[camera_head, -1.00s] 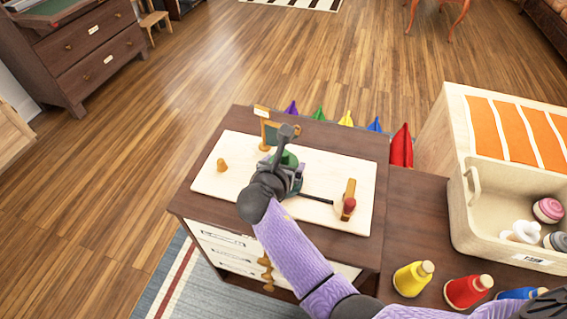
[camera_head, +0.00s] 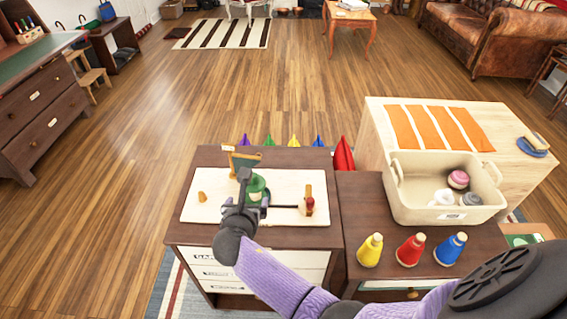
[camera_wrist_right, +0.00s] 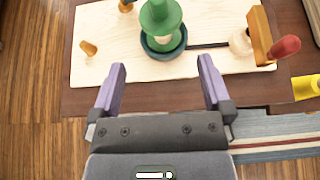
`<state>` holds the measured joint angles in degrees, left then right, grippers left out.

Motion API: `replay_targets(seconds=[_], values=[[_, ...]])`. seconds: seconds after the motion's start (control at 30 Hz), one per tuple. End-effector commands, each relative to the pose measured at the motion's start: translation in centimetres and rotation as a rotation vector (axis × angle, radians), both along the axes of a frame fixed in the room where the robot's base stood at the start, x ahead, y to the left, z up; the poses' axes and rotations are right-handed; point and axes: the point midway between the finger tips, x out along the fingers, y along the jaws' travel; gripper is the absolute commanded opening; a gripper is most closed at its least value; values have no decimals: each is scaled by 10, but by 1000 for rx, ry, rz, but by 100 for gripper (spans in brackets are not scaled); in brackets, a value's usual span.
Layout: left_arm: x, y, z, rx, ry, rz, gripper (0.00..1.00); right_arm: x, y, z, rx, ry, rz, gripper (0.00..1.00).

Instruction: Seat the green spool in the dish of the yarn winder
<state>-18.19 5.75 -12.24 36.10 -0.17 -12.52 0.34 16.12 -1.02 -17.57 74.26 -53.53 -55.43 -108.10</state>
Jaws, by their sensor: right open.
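The green spool (camera_wrist_right: 160,18) stands upright in the dark dish (camera_wrist_right: 163,50) of the yarn winder, in the right wrist view. The winder's pale board (camera_wrist_right: 110,62) lies on a brown cabinet. A dark rod (camera_wrist_right: 208,45) runs from the dish to a wooden post with a red knob (camera_wrist_right: 284,46). In the head view the green spool (camera_head: 258,184) is partly hidden behind my right gripper (camera_head: 250,197). My right gripper (camera_wrist_right: 162,66) is open and empty, on the near side of the dish and apart from the spool. My left gripper is not in view.
Yellow (camera_head: 370,250), red (camera_head: 411,250) and blue (camera_head: 450,249) spools stand on the lower cabinet to the right. A cream bin (camera_head: 420,208) with yarn balls is behind them. A small wooden peg (camera_head: 202,197) is on the board's left. Several coloured cones stand behind the cabinet.

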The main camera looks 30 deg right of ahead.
Motion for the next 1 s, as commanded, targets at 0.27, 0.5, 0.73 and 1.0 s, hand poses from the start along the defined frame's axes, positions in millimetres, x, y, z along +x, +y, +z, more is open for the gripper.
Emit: replay_targets(seconds=[0.27, 0.5, 0.73, 1.0], values=[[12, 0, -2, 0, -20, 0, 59, -128, 6, -167, 700, 101, -410, 100], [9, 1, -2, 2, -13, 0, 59, -370, -5, -270, 1289, -79, -1629, 100], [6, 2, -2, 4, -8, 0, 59, -434, -13, -275, 1326, -280, -2024, 100], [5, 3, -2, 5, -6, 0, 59, -433, -13, -275, 1327, -277, -2019, 100]])
